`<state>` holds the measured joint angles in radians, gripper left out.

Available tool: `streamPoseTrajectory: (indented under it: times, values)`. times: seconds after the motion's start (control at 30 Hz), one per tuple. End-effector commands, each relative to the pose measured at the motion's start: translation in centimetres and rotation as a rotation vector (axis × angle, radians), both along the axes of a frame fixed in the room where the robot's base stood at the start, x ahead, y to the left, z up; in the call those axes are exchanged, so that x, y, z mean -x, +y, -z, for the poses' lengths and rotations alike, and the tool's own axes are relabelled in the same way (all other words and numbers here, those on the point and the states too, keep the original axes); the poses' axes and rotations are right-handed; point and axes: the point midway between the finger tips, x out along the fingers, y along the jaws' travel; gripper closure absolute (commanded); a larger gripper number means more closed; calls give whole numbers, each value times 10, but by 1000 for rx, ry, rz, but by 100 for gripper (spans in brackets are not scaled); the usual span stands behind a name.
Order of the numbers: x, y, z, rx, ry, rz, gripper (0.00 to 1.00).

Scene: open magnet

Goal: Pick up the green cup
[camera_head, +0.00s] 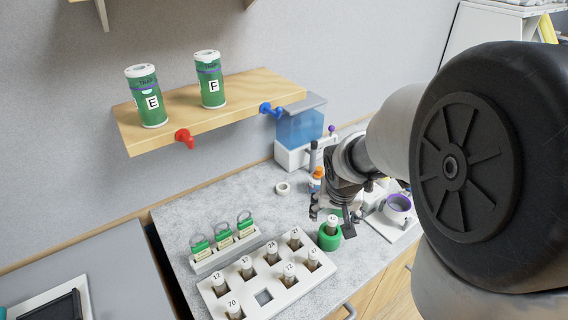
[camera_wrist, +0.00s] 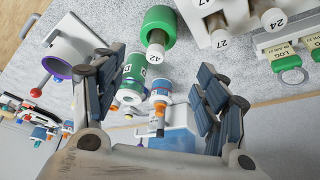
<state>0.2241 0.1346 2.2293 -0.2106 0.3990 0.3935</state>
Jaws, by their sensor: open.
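The green cup (camera_head: 328,241) is a short, thick-walled round holder on the grey speckled counter, with a vial (camera_head: 332,221) standing in it. In the wrist view the green cup (camera_wrist: 169,16) is at the top centre, and its vial (camera_wrist: 156,45) reads 42. My gripper (camera_head: 335,204) is just behind and above the cup in the head view. In the wrist view my gripper (camera_wrist: 157,98) is open, its fingers wide apart at left and right, with nothing held. The cup lies beyond the fingertips, apart from them.
A white rack (camera_head: 262,296) of numbered vials stands left of the cup, with green-tagged items behind it. A purple-rimmed mug (camera_head: 397,204) is at the right. A green can (camera_wrist: 135,68) and small bottle (camera_wrist: 160,90) show between my fingers. Cans E and F stand on a wooden shelf (camera_head: 180,115).

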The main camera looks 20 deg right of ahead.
Motion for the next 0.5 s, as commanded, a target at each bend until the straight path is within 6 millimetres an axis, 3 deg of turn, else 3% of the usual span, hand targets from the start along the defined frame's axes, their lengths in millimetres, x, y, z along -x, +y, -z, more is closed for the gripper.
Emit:
streamPoseTrajectory:
  times: [0.3, 0.5]
  values:
    - [-22, -10, 68, -1, 5, -1, 33]
    - [-34, -16, 98, 0, 4, -1, 33]
